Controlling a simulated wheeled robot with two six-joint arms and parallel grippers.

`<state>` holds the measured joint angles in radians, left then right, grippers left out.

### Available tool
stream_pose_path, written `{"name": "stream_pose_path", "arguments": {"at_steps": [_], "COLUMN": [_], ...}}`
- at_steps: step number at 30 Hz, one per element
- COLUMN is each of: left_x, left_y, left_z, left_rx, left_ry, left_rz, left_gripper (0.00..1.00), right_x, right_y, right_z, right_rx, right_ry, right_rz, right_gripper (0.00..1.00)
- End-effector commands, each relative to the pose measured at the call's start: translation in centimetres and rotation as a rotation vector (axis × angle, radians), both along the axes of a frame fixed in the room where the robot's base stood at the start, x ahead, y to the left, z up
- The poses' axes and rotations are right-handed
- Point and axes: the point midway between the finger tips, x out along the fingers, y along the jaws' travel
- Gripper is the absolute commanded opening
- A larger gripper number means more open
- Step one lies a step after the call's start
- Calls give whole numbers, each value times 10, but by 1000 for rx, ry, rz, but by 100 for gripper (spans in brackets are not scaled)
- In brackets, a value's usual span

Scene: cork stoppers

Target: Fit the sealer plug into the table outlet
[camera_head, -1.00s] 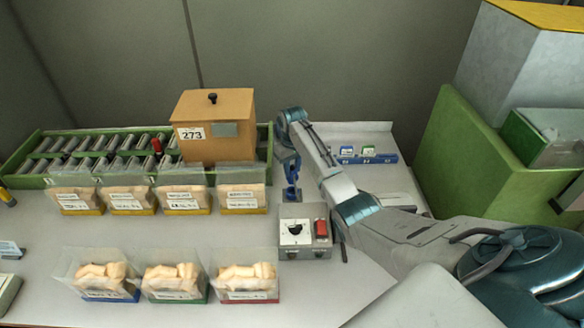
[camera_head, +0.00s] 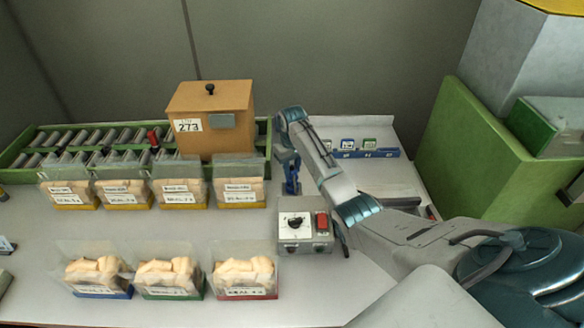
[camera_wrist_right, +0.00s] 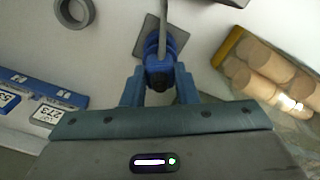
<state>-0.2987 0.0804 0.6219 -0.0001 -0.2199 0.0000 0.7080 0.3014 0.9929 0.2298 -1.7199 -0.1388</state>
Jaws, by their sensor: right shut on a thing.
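My right gripper (camera_head: 291,186) points down at the table just behind the sealer (camera_head: 304,228), a grey box with a black dial and a red switch. In the right wrist view my right gripper (camera_wrist_right: 159,88) is shut on the blue plug (camera_wrist_right: 159,70), with a grey cable (camera_wrist_right: 165,18) rising past it. A dark grey square plate (camera_wrist_right: 143,38), which looks like the table outlet, lies directly beyond the plug and is partly covered by it. I cannot tell whether the plug is in the outlet or just above it. My left gripper is not in view.
Bins of corks (camera_head: 239,191) stand in two rows at the left. An orange box marked 273 (camera_head: 210,120) and a green roller rack (camera_head: 22,158) are behind. A blue label holder (camera_head: 365,154) lies behind my right arm. A grey ring (camera_wrist_right: 74,10) is near the plate.

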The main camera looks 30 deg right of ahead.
Motion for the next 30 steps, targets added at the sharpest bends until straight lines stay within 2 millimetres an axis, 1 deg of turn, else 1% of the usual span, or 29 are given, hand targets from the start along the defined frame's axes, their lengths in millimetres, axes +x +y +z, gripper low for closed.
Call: {"name": "stream_pose_path", "arguments": {"at_steps": [13, 30], "left_x": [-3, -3], "left_y": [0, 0], "left_z": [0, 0], "left_rx": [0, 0], "left_ry": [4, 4], "left_rz": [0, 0], "left_gripper": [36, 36], "right_x": [0, 0], "right_y": [0, 0], "right_z": [0, -9], "right_rx": [0, 0], "right_ry": [0, 1], "right_rz": [0, 0], "right_gripper": [3, 3]}}
